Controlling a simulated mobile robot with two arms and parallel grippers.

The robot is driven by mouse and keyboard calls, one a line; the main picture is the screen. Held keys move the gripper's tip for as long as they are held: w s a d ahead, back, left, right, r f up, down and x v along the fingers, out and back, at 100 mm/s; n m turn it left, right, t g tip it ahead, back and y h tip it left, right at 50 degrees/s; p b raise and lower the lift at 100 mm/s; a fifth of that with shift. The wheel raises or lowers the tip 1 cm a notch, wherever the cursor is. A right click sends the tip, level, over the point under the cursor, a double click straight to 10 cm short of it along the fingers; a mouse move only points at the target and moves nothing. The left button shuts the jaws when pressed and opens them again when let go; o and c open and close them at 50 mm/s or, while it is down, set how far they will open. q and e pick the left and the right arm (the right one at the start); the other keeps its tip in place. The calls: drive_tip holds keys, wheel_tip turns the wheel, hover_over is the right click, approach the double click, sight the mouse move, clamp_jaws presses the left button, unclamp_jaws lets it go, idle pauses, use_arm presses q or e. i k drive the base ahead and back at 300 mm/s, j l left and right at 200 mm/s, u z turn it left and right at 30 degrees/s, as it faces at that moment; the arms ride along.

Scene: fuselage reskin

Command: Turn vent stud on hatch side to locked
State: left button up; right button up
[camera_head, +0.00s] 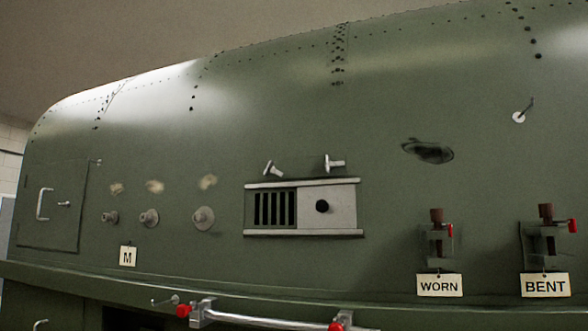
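The vent (302,232) is a light metal frame on the green fuselage side, with a dark slotted grille (275,209) at left and a plain plate with a round black knob or hole (322,206) at right. Two pale studs stand above its top rail. The left stud (270,169), on the side of the hatch (60,222), has its head tilted. The right stud (332,164) has a near-upright head with a stem pointing right. I cannot tell from this view which stud is locked. Neither of my grippers is in view.
Three round knobs (149,218) sit left of the vent, above an "M" tag (128,256). Clamps above the "WORN" (439,285) and "BENT" (545,285) tags project at right. A metal bar (262,321) with red ends runs below. A dark dent (428,151) lies right of the vent.

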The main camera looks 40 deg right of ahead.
sight(270, 168)
drive_tip(key=i+j+z, duration=0.15)
drive_tip(key=z, duration=0.3)
drive_tip(key=i+j+z, duration=0.1)
drive_tip(key=z, duration=0.35)
drive_tip(key=i+j+z, duration=0.1)
drive_tip(key=j+z, duration=0.45)
drive_tip(key=z, duration=0.3)
drive_tip(key=i, duration=0.05)
